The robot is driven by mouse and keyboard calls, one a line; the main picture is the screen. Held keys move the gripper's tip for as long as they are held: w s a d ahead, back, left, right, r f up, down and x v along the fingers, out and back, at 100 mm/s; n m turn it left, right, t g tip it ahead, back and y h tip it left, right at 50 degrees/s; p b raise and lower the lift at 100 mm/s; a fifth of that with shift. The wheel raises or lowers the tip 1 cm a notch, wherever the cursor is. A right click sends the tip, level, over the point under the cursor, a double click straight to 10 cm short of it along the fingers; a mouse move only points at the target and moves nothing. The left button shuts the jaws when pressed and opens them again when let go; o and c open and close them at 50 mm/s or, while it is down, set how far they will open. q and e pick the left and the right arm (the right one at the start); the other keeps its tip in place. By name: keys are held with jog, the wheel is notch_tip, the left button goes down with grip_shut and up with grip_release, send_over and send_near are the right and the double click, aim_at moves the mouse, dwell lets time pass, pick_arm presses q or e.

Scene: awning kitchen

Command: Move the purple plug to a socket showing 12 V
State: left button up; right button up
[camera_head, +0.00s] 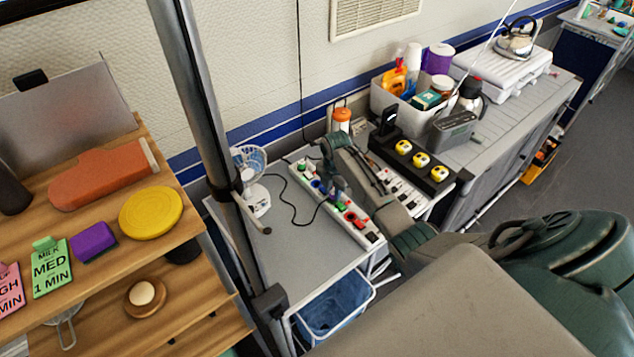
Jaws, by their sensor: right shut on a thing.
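A long white power strip (358,232) lies on the grey side table in the middle, with coloured plugs and sockets along it. My right gripper (336,184) reaches over the strip from the right, pointing down. It is shut on a small bluish-purple piece, apparently the purple plug (339,186), at the strip's top. I cannot tell whether the plug is seated or lifted. A blue spot and red and green pieces (352,217) show along the strip. The voltage markings are too small to read. A dark cord curls beside the strip. My left gripper is out of view.
A small fan (250,180) stands left of the strip. A second white strip (405,190) and a black block with yellow knobs (411,160) lie to the right. A grey post (205,100) rises in front. The grey table (285,245) has bare room.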

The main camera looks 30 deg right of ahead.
aim_at(333, 192)
jog(key=shift+f, duration=0.15)
dwell(0.3)
jog(key=o, duration=1.1)
jog(key=shift+c, duration=0.2)
jog(key=shift+o, duration=0.4)
jog(key=shift+o, duration=0.8)
jog(key=shift+r+p, duration=0.75)
jog(key=shift+r, duration=2.75)
